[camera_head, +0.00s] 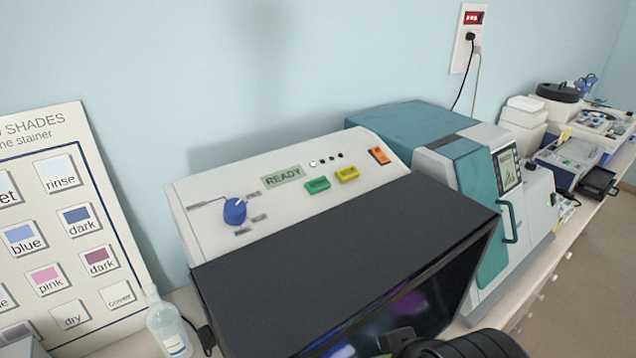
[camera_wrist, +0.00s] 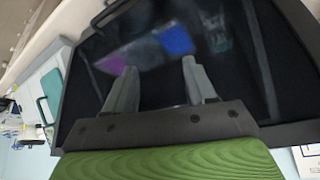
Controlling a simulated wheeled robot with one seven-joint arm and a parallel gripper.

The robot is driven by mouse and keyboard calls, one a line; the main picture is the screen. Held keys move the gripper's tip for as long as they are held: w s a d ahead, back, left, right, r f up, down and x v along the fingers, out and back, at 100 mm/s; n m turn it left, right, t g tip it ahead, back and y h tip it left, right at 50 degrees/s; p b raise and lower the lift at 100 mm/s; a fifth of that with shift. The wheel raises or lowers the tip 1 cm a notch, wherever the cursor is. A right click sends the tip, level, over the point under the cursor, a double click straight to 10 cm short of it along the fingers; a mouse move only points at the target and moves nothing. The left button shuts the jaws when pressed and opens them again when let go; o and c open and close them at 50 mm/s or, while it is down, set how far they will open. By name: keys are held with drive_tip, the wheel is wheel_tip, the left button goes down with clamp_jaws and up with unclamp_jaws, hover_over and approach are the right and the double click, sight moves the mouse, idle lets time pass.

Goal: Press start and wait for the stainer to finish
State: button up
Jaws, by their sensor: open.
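The stainer (camera_head: 345,262) stands on the bench with a dark hood and a sloped white control panel behind it. Its display (camera_head: 282,177) reads READY. A green button (camera_head: 317,184) and a yellow button (camera_head: 346,173) sit right of the display, with an orange switch (camera_head: 379,155) further right. A blue knob (camera_head: 235,211) is on the left of the panel. My gripper (camera_wrist: 160,78) is open and empty in front of the stainer's dark glossy front, where blue and purple patches show. In the head view my gripper (camera_head: 398,338) is only partly visible at the bottom edge.
A shade chart (camera_head: 85,195) leans against the wall at left, with a clear bottle (camera_head: 166,325) before it. A teal and white machine (camera_head: 482,195) stands close on the stainer's right. The space above the control panel is clear.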

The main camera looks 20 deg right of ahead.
clamp_jaws()
idle(1.4)
